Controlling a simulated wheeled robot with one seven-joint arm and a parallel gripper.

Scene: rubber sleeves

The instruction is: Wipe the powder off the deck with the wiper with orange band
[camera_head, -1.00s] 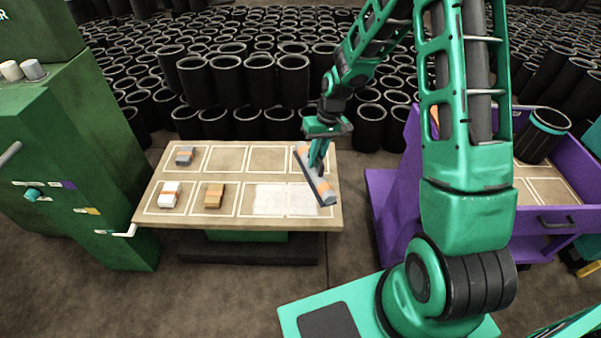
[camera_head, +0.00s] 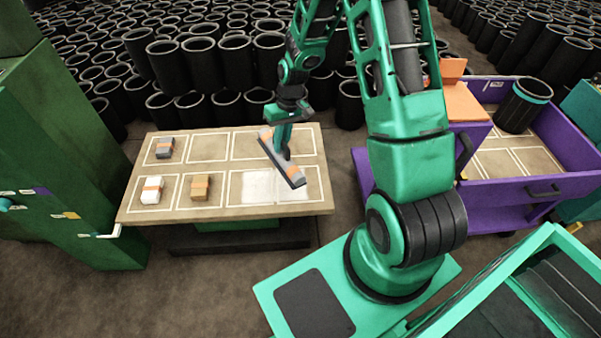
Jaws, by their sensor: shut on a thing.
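The deck (camera_head: 222,151) is a tan table top marked with white-outlined cells. White powder (camera_head: 260,186) covers part of its front right area, thinner toward the right. My gripper (camera_head: 283,150) is shut on the wiper with orange band (camera_head: 293,174), a long grey bar with orange near its ends. The wiper lies slantwise at the right of the deck, over the powder's right part. I cannot tell whether it touches the surface.
A grey block (camera_head: 165,148), a white block (camera_head: 151,190) and a tan block (camera_head: 200,188), each orange-banded, sit in left cells. A green cabinet (camera_head: 60,170) stands left. A purple cart (camera_head: 500,205) with a black sleeve (camera_head: 521,107) stands right. Black sleeves fill the background.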

